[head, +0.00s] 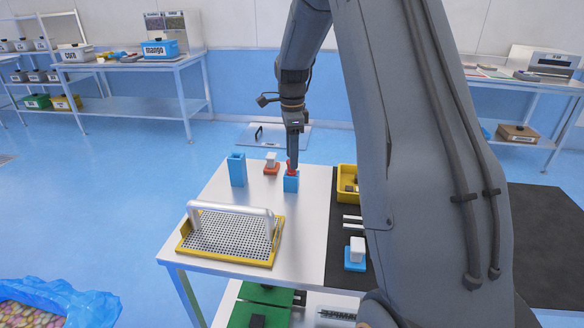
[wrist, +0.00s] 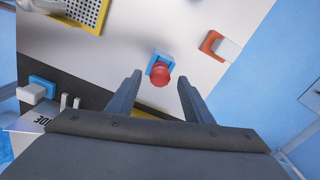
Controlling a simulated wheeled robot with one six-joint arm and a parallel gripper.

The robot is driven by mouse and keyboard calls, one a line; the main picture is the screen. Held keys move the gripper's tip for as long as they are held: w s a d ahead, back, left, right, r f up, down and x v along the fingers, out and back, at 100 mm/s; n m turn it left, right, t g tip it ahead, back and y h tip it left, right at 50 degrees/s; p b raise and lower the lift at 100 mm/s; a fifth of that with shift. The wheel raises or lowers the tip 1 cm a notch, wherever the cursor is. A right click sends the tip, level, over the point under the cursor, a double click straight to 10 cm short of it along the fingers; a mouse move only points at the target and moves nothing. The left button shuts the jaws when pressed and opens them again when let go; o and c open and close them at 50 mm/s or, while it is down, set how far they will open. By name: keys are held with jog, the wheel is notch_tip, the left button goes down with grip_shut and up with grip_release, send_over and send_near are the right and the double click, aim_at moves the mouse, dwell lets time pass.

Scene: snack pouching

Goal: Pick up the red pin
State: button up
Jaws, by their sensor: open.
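The red pin (wrist: 160,75) has a round red head and stands in a small blue holder (wrist: 154,57) on the white table. In the head view, only a bit of red shows above the blue holder (head: 291,184), mostly hidden by my gripper (head: 292,164). In the wrist view, my gripper (wrist: 159,79) is open, with one finger on each side of the pin's head in the picture. I see gaps between the fingers and the pin. How far the fingertips are above the pin is hard to tell.
An orange-based white block (head: 271,161) and a taller blue box (head: 237,170) stand close by on the left. A yellow perforated tray (head: 181,247) with a silver bar is nearer. A yellow bin (head: 346,193) and a blue-based white block (head: 355,254) are on the right.

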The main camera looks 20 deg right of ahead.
aim_at(292, 175)
jog(key=shift+a+f+p, duration=0.2)
jog(key=shift+f+p, duration=0.4)
jog(key=shift+f, duration=1.35)
grip_shut()
jog(key=shift+r, duration=0.15)
